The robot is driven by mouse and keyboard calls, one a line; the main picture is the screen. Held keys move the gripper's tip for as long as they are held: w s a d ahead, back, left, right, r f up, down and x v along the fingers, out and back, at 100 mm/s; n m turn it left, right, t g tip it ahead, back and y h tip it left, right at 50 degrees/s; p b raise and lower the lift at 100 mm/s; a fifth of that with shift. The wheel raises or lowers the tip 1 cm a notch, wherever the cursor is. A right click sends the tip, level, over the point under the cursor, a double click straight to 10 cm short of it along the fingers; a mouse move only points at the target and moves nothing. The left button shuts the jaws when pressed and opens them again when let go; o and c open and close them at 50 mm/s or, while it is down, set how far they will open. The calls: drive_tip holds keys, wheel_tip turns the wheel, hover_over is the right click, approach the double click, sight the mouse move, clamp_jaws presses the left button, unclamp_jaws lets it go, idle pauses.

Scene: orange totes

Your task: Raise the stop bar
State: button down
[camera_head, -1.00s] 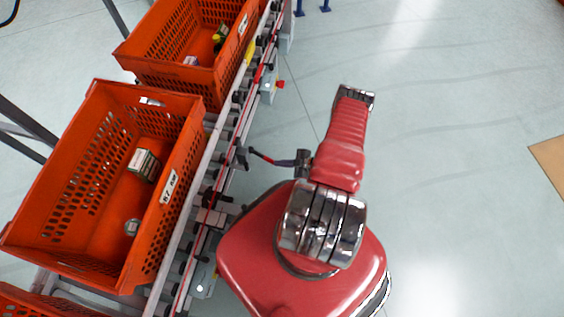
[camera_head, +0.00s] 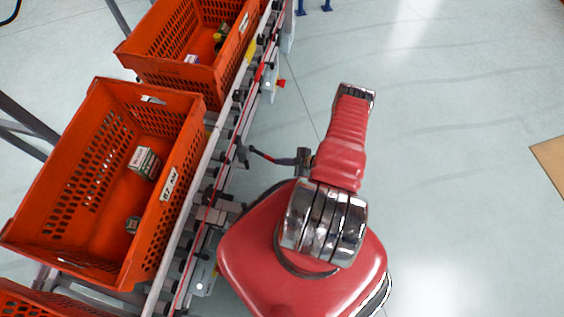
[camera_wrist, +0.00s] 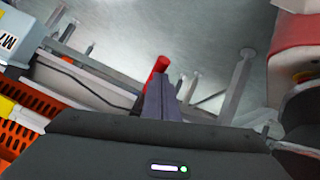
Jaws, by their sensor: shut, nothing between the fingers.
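A thin lever with a red handle (camera_head: 263,155) sticks out from the near side of the conveyor, from a dark mount (camera_head: 242,153). In the wrist view the red handle (camera_wrist: 158,65) shows just beyond the fingertips. My gripper (camera_head: 279,161) is beside the conveyor at the handle's outer end. Its purple-grey fingers (camera_wrist: 160,88) are closed together with nothing between them. They look close to the handle; whether they touch it I cannot tell. I cannot clearly pick out the stop bar itself among the conveyor parts.
An orange tote (camera_head: 190,150) with a small box (camera_head: 145,162) and a can (camera_head: 132,224) stands on the conveyor beside the lever. Another orange tote (camera_head: 170,78) stands farther along, and a third shows at bottom left. The floor to the right is open.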

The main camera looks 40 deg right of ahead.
drive_tip(key=s+d+f, duration=0.2)
drive_tip(key=s+d, duration=0.2)
drive_tip(key=s, duration=0.6)
drive_tip(key=shift+s+d, duration=0.15)
drive_tip(key=shift+d, duration=0.25)
idle(0.4)
